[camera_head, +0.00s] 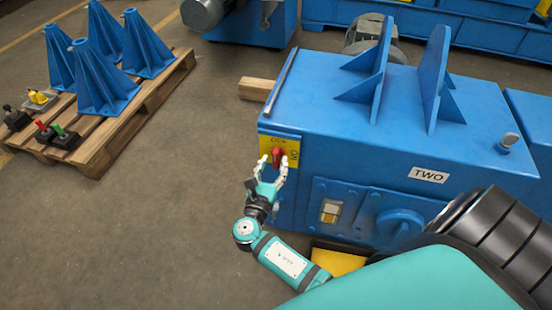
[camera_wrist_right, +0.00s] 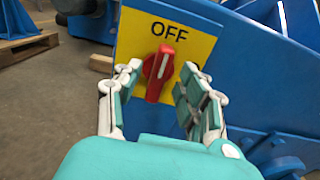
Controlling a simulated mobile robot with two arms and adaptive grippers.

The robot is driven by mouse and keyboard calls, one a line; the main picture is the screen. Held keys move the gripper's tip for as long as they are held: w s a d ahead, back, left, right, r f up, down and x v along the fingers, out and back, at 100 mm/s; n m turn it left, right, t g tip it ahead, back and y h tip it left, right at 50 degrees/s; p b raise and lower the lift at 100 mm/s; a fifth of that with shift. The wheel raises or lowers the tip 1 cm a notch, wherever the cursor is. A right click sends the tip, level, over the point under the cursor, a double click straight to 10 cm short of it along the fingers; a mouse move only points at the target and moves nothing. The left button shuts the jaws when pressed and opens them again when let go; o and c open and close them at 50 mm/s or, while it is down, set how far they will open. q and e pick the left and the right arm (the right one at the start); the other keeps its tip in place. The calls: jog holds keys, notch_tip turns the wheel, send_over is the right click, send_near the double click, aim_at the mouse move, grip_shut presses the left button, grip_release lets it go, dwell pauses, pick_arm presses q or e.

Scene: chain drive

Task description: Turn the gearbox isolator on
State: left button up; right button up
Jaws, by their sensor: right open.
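The isolator is a red rotary knob (camera_head: 277,157) on a yellow plate (camera_head: 291,145) at the left end of the blue machine. In the right wrist view the red knob (camera_wrist_right: 158,76) stands nearly upright, its white line toward the word OFF on the yellow plate (camera_wrist_right: 198,45). My right gripper (camera_head: 271,166) is open. In the wrist view its fingers (camera_wrist_right: 159,88) are on either side of the knob, with gaps visible. My left gripper is not in view.
A wooden pallet (camera_head: 120,138) with blue cone-shaped stands and small coloured levers is at the left. The floor between is clear.

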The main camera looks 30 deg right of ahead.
aim_at(275, 161)
jog(key=shift+x, duration=1.5)
grip_shut()
